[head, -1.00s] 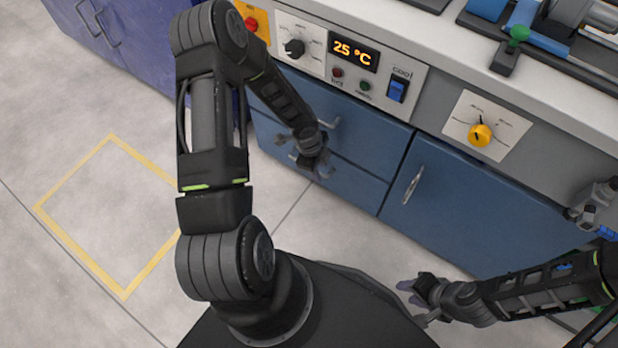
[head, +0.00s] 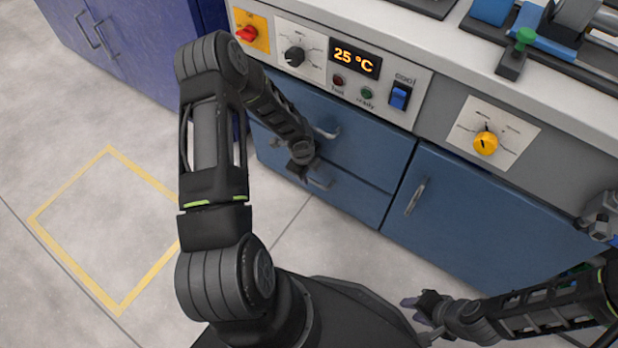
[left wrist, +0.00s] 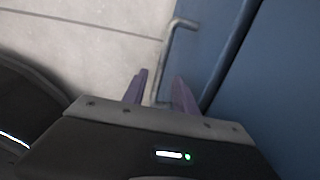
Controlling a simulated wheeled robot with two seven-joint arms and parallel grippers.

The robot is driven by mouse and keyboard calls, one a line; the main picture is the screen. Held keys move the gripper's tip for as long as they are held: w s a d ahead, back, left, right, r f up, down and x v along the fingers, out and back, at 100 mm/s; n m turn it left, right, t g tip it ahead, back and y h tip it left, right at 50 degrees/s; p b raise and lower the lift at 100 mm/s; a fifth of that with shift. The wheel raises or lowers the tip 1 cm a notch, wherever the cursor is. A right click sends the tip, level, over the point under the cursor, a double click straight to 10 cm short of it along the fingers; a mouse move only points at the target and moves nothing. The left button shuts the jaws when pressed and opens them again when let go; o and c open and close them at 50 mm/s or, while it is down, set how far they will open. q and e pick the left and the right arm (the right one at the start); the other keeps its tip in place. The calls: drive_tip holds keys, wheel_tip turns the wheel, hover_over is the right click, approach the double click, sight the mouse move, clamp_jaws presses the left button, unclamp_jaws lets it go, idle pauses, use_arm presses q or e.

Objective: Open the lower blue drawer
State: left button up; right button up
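The lower blue drawer (head: 350,197) is in the left part of the blue cabinet, under an upper drawer, and looks closed. Its metal handle (head: 320,184) shows partly beside my left gripper (head: 296,172). In the left wrist view, the handle (left wrist: 165,52) reaches down between the two purple fingers of my left gripper (left wrist: 158,88). The fingers stand apart, with a gap around the bar; contact cannot be made out. My right gripper (head: 412,303) is low at the right, away from the drawers; its fingers are too small to judge.
The upper drawer (head: 365,140) has its own handle (head: 327,132) just above my left gripper. A blue cabinet door (head: 480,215) is to the right. A control panel (head: 350,70) runs above the drawers. Open floor (head: 90,230) with a yellow square lies left.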

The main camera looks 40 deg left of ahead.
use_arm(q)
drive_tip(key=shift+w+f, duration=0.25)
drive_tip(key=shift+f, duration=1)
clamp_jaws()
idle(0.5)
